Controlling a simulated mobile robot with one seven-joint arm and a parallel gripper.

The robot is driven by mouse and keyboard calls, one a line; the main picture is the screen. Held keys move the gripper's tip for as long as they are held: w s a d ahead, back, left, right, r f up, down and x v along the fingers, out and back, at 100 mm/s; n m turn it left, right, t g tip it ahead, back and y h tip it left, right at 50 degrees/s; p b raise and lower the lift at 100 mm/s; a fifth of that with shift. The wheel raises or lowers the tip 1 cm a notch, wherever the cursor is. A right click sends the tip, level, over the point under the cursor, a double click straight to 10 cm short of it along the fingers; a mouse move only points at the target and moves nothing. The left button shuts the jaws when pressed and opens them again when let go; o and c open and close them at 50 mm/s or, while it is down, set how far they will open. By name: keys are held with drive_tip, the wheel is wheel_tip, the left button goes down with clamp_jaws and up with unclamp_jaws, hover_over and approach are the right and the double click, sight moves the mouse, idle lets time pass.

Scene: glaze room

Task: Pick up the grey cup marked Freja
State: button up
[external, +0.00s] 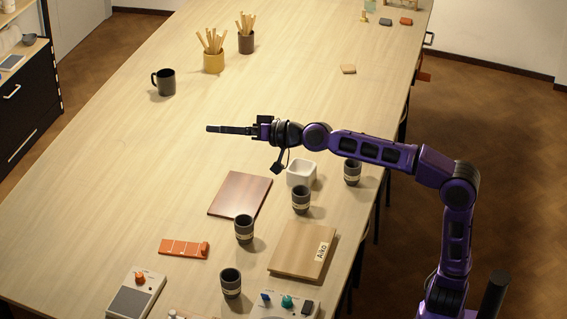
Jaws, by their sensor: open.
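Several dark grey cups with pale label bands stand upright in a loose slanting row on the table: one (352,172) below my forearm, one (301,199) next to the white square pot, one (244,229) left of the light board, and one (230,283) nearest the front. The writing on their bands is too small to read, so I cannot tell which is marked Freja. My gripper (212,129) is stretched out to the left over the table, beyond the cups and apart from all of them. It is open and empty.
A white square pot (301,172), a brown board (239,195), a light board (290,250) labelled Aiko, an orange strip (184,248) and control boxes (137,296) lie around the cups. A black mug (165,82) and stick holders (214,62) stand farther back. The table's left side is clear.

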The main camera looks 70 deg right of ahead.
drive_tip(key=s+a+r+n+b, duration=0.1)
drive_tip(key=a+r+n, duration=0.2)
drive_tip(key=a+n, duration=0.35)
drive_tip(key=m+g+y+p, duration=0.25)
drive_tip(key=m+g, duration=0.65)
drive_tip(key=m, duration=1.3)
hover_over(309, 192)
drive_tip(key=s+a, duration=0.3)
drive_tip(key=a, duration=0.2)
wheel_tip(309, 192, down, 40)
drive_tip(key=s+d+m+t, duration=0.5)
drive_tip(key=s+d+m, duration=0.3)
drive_tip(key=s+m, duration=0.25)
drive_tip(key=shift+h, duration=0.25)
drive_tip(key=x, duration=1.2)
drive_tip(key=shift+w+a+f, duration=0.1)
drive_tip(key=shift+a+f, duration=0.1)
drive_tip(key=shift+f, duration=0.05)
drive_tip(key=shift+a+x, duration=0.2)
drive_tip(key=shift+x, duration=2.55)
